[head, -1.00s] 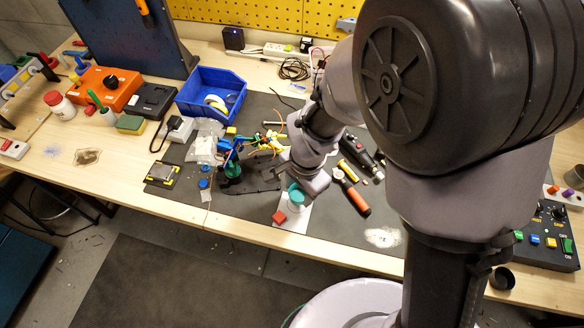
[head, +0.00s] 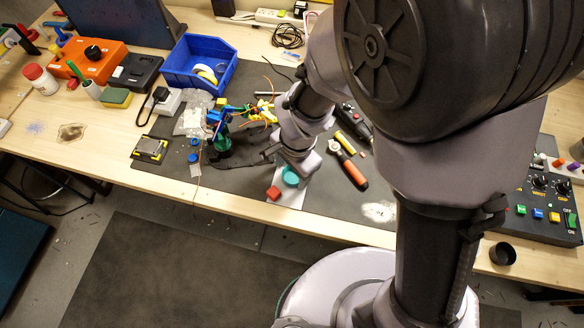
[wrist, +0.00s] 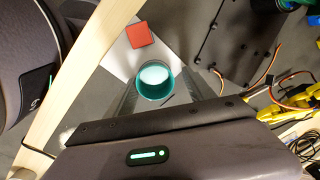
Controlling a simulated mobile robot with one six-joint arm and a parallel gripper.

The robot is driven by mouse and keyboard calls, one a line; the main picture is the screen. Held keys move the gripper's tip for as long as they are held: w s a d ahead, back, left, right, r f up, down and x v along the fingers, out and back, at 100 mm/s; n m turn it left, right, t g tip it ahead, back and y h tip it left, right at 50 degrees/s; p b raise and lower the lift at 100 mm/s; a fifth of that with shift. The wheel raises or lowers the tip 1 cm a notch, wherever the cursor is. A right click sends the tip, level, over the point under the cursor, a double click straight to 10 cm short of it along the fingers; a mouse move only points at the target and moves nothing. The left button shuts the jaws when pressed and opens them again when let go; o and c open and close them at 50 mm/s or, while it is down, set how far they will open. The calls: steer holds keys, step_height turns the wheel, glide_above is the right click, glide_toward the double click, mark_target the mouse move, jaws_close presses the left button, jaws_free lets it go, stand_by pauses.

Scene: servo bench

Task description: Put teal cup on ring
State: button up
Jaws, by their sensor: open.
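The teal cup (head: 290,177) is on a small white sheet near the bench's front edge, beside a red block (head: 273,193). In the wrist view I look down into the cup (wrist: 153,90), with a pale round area inside it; it looks upright. My gripper (head: 297,164) is just above and behind the cup. In the wrist view its two grey fingers lie left and right of the cup, open, with the cup between them. I cannot tell whether they touch it. No ring shows apart from the cup; the surface under the cup is hidden.
The white sheet (wrist: 115,55) lies on a dark mat, with the red block close to the cup. An orange-handled tool (head: 353,174) lies to the right. A wired arm model (head: 222,140) and blue bin (head: 172,73) are left. The front bench edge is close.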

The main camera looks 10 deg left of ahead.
mark_target(296, 180)
steer(key=d+r+t+p, duration=0.15)
steer(key=d+r, duration=0.25)
steer(key=r, duration=0.6)
steer(key=d+r+p, duration=0.3)
steer(key=r, duration=0.8)
steer(key=s+d+r+n+t+y, duration=0.1)
steer(key=s+d+r+n+t, duration=0.2)
steer(key=s+d+r, duration=0.4)
steer(key=shift+s+d+r, duration=0.2)
steer(key=shift+d+r, duration=0.25)
steer(key=shift+d, duration=0.55)
steer(key=shift+t, duration=0.25)
